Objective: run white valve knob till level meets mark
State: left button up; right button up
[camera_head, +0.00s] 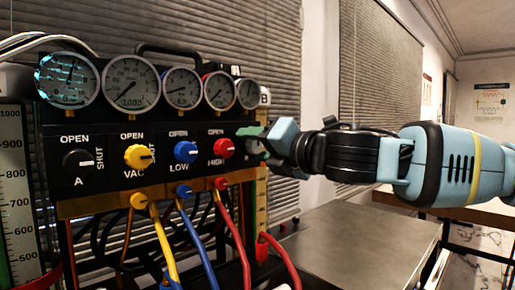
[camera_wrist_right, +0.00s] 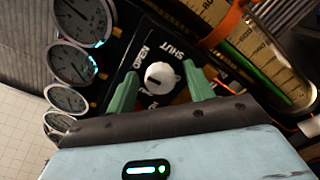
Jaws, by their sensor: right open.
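The white valve knob (camera_wrist_right: 159,75) shows in the right wrist view on a dark panel, with OPEN and SHUT printed beside it. In the head view I cannot make it out; my gripper covers that area. My right gripper (camera_head: 252,140) is at the panel's right end in the head view. In the right wrist view its green fingers (camera_wrist_right: 160,84) are open, one on each side of the knob, with gaps showing. A graduated tube (camera_wrist_right: 262,55) with an orange ring (camera_wrist_right: 225,24) and a green strip inside lies beyond the knob. My left gripper is not in view.
The panel carries a black knob (camera_head: 78,159), yellow knob (camera_head: 138,156), blue knob (camera_head: 185,151) and red knob (camera_head: 224,147). Several dials (camera_head: 131,83) stand above, and coloured hoses (camera_head: 162,240) hang below. Another graduated tube (camera_head: 17,185) is at left. A metal table (camera_head: 360,235) is clear.

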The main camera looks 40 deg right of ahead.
jog(key=c, duration=1)
jog(key=shift+o, duration=0.2)
